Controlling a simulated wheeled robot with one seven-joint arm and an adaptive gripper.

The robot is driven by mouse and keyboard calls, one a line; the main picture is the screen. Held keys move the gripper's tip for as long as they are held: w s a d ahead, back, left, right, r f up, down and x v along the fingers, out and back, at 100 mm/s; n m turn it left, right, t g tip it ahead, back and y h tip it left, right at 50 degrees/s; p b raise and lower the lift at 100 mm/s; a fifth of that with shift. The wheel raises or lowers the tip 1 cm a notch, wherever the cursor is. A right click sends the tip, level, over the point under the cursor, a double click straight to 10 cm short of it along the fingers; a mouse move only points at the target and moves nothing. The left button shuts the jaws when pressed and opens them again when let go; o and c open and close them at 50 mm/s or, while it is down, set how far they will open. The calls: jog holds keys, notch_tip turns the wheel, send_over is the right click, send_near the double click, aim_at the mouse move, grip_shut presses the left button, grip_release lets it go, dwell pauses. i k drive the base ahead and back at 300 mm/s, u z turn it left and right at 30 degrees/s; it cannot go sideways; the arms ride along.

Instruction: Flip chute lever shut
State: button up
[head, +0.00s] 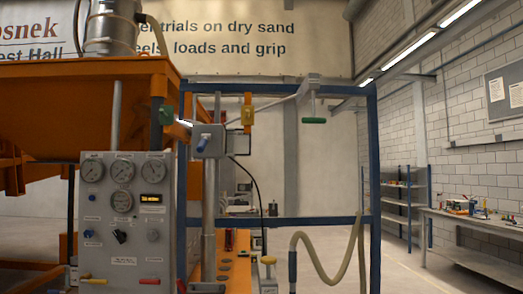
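I cannot tell for sure which part is the chute lever. Several handles show in the head view. A green grip (314,120) hangs from a pale bar at the right of the blue frame. A green handle (166,116) sits by the orange hopper's lower right edge. A yellow block (247,114) hangs on an orange strip, and a blue knob (203,143) sticks out from a grey box on the post. A yellow-topped lever (268,260) stands lower down. My gripper is not in view.
A grey gauge panel (122,215) stands at the front left, under the orange hopper (75,105). The blue frame (373,180) spans the middle, with a beige hose (330,272) hanging there. A workbench (480,235) and shelves (403,200) stand right. Floor between frame and bench looks clear.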

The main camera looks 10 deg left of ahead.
aim_at(203, 143)
jog(key=z, duration=1.5)
jog(key=i, duration=1.15)
jog(key=u, duration=2.8)
